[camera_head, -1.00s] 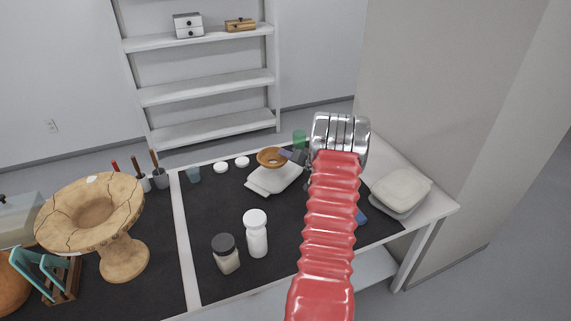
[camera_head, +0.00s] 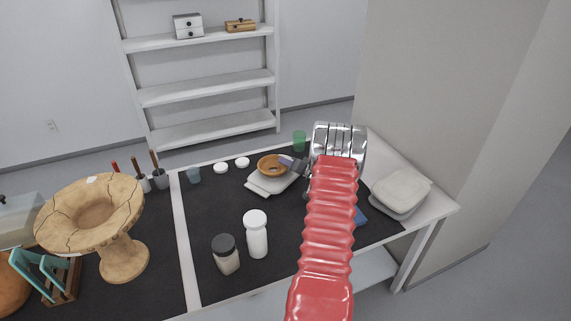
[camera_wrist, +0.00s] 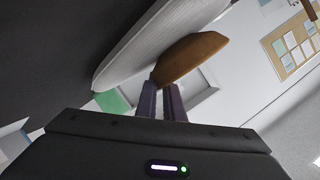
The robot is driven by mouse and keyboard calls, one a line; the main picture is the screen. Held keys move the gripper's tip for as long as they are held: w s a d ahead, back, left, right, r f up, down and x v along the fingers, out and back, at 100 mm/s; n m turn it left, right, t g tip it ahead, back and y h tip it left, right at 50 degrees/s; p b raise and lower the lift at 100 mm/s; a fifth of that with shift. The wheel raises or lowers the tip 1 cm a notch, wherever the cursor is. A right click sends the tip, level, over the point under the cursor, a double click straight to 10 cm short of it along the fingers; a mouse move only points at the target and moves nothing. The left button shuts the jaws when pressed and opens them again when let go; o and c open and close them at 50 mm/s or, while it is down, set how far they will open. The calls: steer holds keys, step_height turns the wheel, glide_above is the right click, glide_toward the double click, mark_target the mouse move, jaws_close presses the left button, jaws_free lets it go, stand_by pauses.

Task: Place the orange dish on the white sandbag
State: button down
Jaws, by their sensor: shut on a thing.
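The orange dish (camera_head: 271,167) is at the far side of the dark mat, over the rear part of the white sandbag (camera_head: 263,186). My gripper (camera_head: 288,163) is shut on the dish's right rim. In the wrist view the fingers (camera_wrist: 163,97) pinch the edge of the brown-orange dish (camera_wrist: 192,57). The pale sandbag (camera_wrist: 145,42) lies close along the dish there. The dish looks nearly level in the head view. I cannot tell whether its base touches the sandbag. My red arm hides part of the mat to the right.
Two white lids (camera_head: 242,162), a green cup (camera_head: 299,141) and a blue-grey cup (camera_head: 193,175) stand along the back edge. A white bottle (camera_head: 256,234) and a dark-capped jar (camera_head: 226,254) stand in front. Pale stacked bags (camera_head: 402,190) lie at the right. A cracked pedestal vessel (camera_head: 122,255) stands left.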

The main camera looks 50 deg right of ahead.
steer(key=c, duration=2.2)
jaws_free()
steer(key=shift+o, duration=0.2)
steer(key=v, duration=1.2)
steer(key=shift+r, duration=0.1)
